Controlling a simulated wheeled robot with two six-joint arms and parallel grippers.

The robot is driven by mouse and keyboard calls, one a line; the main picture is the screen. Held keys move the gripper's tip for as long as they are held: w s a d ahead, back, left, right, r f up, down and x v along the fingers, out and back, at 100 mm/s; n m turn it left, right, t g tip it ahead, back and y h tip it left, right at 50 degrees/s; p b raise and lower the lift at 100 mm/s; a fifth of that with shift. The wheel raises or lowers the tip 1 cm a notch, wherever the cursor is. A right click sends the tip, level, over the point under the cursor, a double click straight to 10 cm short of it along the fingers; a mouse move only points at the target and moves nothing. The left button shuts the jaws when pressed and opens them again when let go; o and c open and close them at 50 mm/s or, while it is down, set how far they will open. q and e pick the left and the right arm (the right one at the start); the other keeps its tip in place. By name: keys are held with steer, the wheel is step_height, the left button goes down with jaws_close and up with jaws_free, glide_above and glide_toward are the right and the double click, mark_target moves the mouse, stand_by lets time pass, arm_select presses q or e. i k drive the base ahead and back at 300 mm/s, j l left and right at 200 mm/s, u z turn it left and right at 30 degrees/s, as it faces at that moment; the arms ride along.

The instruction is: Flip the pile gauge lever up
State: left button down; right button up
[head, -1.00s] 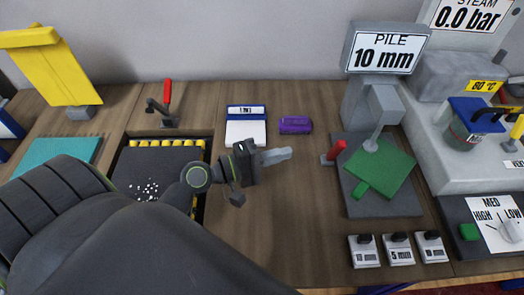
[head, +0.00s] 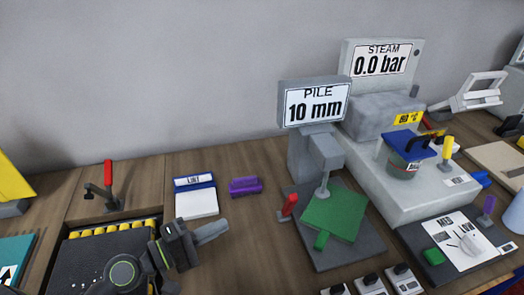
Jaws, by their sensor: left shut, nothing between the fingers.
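The pile gauge is a grey stand (head: 302,158) with a display (head: 318,103) reading PILE 10 mm. A green square piece (head: 335,213) with a small tab lies on its dark base plate (head: 345,254), under the gauge's thin probe (head: 323,190). A short lever with a red handle (head: 289,205) sits at the left edge of the base, leaning up and to the right. My left gripper (head: 222,227) is shut and empty, left of the red lever and apart from it, pointing right. My right gripper is not in view.
A purple block (head: 245,186) and a blue-and-white lint box (head: 196,197) lie behind my left gripper. Another red-handled lever (head: 108,174) stands at the left. Several small weights line the front edge. A steam unit (head: 378,108) stands right. Bare wood lies between gripper and gauge.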

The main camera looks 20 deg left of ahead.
mark_target(293, 199)
steer(key=k, duration=1.5)
